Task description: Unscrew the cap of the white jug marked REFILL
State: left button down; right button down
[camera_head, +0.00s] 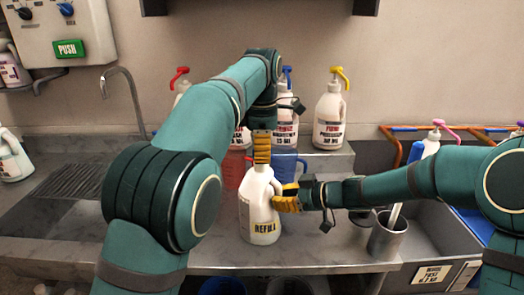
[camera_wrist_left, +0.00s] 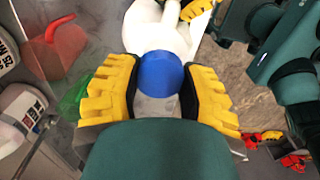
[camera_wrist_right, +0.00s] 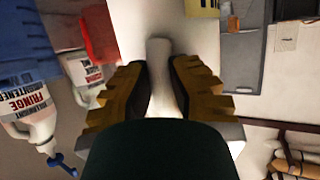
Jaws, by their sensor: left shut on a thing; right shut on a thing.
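The white jug marked REFILL (camera_head: 262,222) stands upright on the steel counter. My left gripper (camera_head: 262,158) points straight down over its top. In the left wrist view, its yellow fingers close on the blue cap (camera_wrist_left: 161,73) from both sides, with the white jug (camera_wrist_left: 148,22) beyond. The fingers hide the cap in the head view, and I cannot tell whether it still sits on the neck. My right gripper (camera_head: 288,199) comes in from the right and is shut on the jug's white handle (camera_wrist_right: 163,75).
A red jug (camera_head: 236,168) and a blue container (camera_head: 287,164) stand close behind. Several pump bottles, one with a yellow pump (camera_head: 329,118), line the back shelf. A metal cup (camera_head: 386,240) stands at the right, beside a grey basin (camera_head: 438,235). The counter left of the jug is clear.

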pick_arm(q)
jog(key=shift+r, duration=1.95)
pick_arm(e)
jog(key=c, duration=1)
grip_release()
jog(key=shift+o, duration=0.2)
